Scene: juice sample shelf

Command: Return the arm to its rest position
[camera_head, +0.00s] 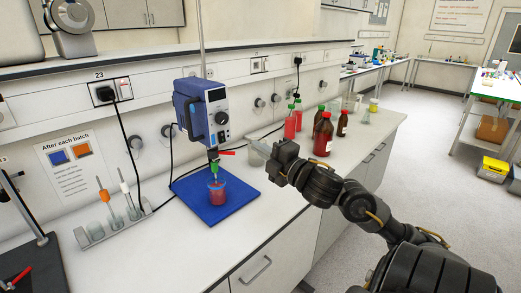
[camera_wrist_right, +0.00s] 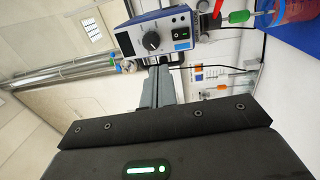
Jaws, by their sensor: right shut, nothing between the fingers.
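My right arm comes in from the lower right of the head view. Its gripper (camera_head: 262,150) is shut and empty, held over the bench to the right of the blue stirrer. In the right wrist view the shut fingers (camera_wrist_right: 160,84) point toward the stirrer's control panel, tilted in the picture. My left gripper is not in view.
The blue stirrer (camera_head: 204,112) stands over a beaker of red liquid (camera_head: 217,192) on a blue mat (camera_head: 205,210). Red and brown bottles (camera_head: 323,135) stand behind my gripper. A rack with probes (camera_head: 112,228) is at left. The front right bench is clear.

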